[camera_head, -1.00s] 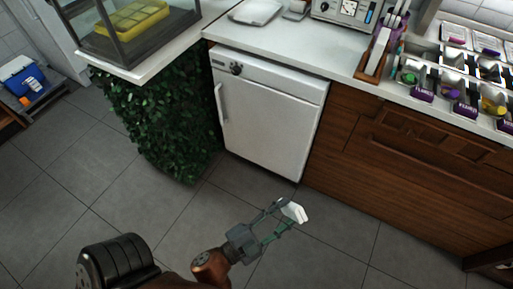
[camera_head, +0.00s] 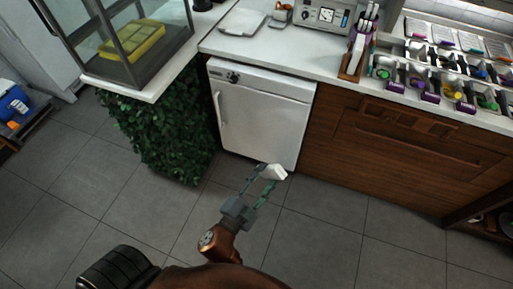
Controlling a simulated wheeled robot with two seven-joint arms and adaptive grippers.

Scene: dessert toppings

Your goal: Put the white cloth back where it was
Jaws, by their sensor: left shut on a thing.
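The white cloth (camera_head: 274,172) is a small pale bundle between the fingertips of my left gripper (camera_head: 267,176). The gripper is shut on it and holds it up in front of the white under-counter appliance, over the grey tiled floor. The gripper's fingers are greenish grey, on a copper-coloured wrist. On the counter, a flat white item (camera_head: 242,23) lies at the back left; I cannot tell whether it is a cloth or a tray. My right gripper is not in view.
The white counter (camera_head: 285,52) runs above the white appliance (camera_head: 258,115) and wooden drawers. A glass case (camera_head: 125,45) stands at left above a leafy panel. A topping rack (camera_head: 430,85), a wooden holder (camera_head: 352,62) and a machine with a dial (camera_head: 325,15) stand at right and back.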

